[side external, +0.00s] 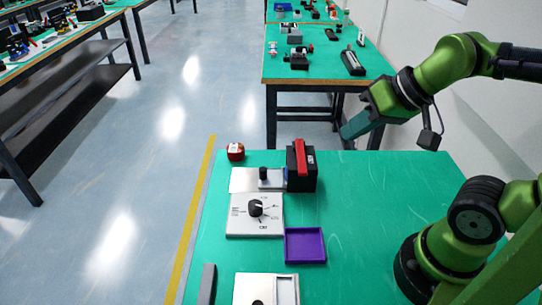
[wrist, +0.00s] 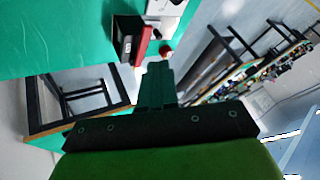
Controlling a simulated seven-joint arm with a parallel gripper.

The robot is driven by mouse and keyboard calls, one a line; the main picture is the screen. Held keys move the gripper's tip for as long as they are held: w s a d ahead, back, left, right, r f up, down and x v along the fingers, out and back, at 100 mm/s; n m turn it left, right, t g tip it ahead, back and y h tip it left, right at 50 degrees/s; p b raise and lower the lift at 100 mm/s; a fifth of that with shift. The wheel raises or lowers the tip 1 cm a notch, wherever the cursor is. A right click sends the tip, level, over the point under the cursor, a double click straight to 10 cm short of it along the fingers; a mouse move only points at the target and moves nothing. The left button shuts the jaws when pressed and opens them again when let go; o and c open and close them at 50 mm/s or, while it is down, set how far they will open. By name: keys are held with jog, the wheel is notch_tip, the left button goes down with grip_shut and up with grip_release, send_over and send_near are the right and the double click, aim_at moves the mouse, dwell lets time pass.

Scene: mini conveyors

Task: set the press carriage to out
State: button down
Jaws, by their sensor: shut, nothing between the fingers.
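A silver plate (side external: 242,180) lies on the green table, with a small sliding block and upright black knob (side external: 263,174) at its right part. This looks like the press carriage. The block sits close against a black box (side external: 302,178) with a red handle (side external: 300,152) on top. The box and red handle (wrist: 141,42) also show at the top of the wrist view, with a black knob (wrist: 156,33) beside them. My gripper (side external: 346,133) is shut and empty, raised beyond the table's far edge, right of the box and apart from it. Its fingers (wrist: 157,68) show in the wrist view.
A dial panel (side external: 244,222) lies in front of the plate, with a purple tray (side external: 305,246) to its right. A red round object (side external: 235,152) stands behind the plate. Another panel (side external: 245,291) and a grey bar (side external: 207,284) are near the front. The table's right middle is clear.

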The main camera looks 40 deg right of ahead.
jog(key=c, duration=1.7)
grip_release()
jog(key=o, duration=0.7)
jog(key=w, duration=0.1)
jog(key=w+f+g, duration=0.1)
jog(key=w, duration=0.1)
jog(key=shift+a+f+g, duration=0.3)
jog(key=shift+f+g, duration=0.05)
jog(key=shift+g, duration=0.05)
jog(key=g+h, duration=0.2)
jog(key=g, duration=0.3)
send_over(263, 169)
notch_tip(263, 169, down, 5)
jog(key=shift+m, duration=0.3)
notch_tip(263, 169, down, 16)
jog(key=shift+f, duration=0.2)
grip_shut()
